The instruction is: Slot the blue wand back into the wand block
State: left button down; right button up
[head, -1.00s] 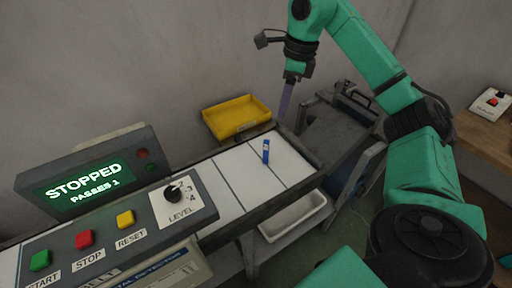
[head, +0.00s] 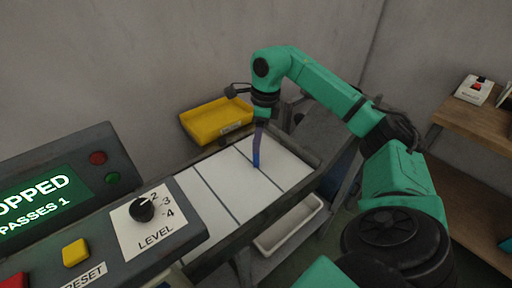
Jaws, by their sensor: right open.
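The blue wand (head: 256,160) is on the white belt, near its far end. Its upper part is hidden by my gripper's fingers. My right gripper (head: 258,143) is open and points down at the wand, with its fingers over or around the wand's upper part; I cannot tell whether they touch it. My left gripper is not in view. I cannot make out the wand block for certain.
A yellow tray (head: 196,133) stands beyond the belt (head: 225,185). A control panel with a level knob (head: 142,208) is at the front left. A white tray (head: 268,243) sits below the belt. A white box with a red part (head: 473,90) is on the wooden table at right.

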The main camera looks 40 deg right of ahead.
aim_at(256, 166)
notch_tip(256, 166, down, 4)
jog(key=shift+w+a+r, duration=0.1)
jog(key=shift+r, duration=0.15)
grip_shut()
jog(key=shift+r, duration=0.2)
